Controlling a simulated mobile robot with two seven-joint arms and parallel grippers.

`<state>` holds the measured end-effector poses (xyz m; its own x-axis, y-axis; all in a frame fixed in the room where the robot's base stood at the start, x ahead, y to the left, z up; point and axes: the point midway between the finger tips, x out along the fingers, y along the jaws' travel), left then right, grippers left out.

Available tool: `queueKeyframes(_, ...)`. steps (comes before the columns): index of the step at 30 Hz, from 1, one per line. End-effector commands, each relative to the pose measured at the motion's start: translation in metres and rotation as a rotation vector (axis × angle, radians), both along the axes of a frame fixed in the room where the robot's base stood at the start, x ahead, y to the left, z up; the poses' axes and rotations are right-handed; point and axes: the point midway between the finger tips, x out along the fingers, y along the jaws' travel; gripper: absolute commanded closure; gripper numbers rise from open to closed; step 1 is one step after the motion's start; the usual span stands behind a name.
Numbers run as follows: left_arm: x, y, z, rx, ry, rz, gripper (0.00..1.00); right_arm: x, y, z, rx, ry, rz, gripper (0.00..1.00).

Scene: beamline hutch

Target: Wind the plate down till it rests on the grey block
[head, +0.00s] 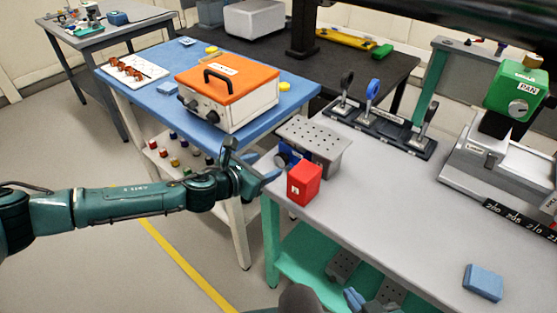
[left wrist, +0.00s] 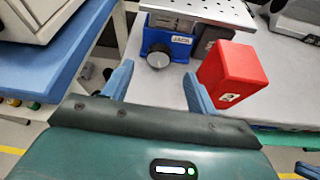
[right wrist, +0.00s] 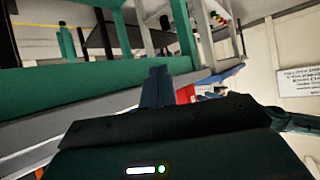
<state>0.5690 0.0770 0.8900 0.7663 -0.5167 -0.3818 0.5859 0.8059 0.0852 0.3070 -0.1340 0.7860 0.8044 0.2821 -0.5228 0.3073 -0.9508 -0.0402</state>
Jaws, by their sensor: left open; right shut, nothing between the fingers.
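The perforated metal plate (head: 314,136) sits on top of a blue jack near the left edge of the grey bench. In the left wrist view the plate (left wrist: 205,10) shows at the top, above the blue jack (left wrist: 168,42) and its dark knob (left wrist: 158,60). A dark grey block (left wrist: 214,42) stands beside the jack under the plate; whether they touch cannot be told. My left gripper (head: 264,166) is open and empty, its fingers (left wrist: 157,86) short of the knob and either side of it. My right gripper (head: 355,299) is shut and empty, low at the bench's front.
A red block (head: 304,184) stands just in front of the plate, close to my left gripper's right finger. A blue table (head: 150,95) with an orange-topped case (head: 228,92) lies left. A rack with clamps (head: 380,125) is behind. The bench's front middle is clear except a blue block (head: 483,282).

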Motion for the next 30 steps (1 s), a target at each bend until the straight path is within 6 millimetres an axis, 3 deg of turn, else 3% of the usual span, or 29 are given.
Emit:
queueKeyframes(6, 0.032, -0.022, -0.017, -0.001, -0.001, 0.0, 0.42, 0.0, 0.002, -0.004, 0.001, -0.006, 0.01, 1.0)
queueKeyframes(12, 0.05, -0.034, -0.025, -0.001, -0.001, 0.0, 0.42, 0.0, 0.004, -0.003, 0.006, -0.015, 0.018, 1.0)
queueKeyframes(25, 0.057, -0.038, -0.028, -0.002, 0.0, 0.001, 0.42, 0.002, 0.005, 0.001, 0.011, -0.025, 0.017, 1.0)
queueKeyframes(30, 0.057, -0.038, -0.028, -0.002, 0.001, 0.001, 0.55, 0.001, 0.005, 0.0, 0.011, -0.022, 0.014, 1.0)
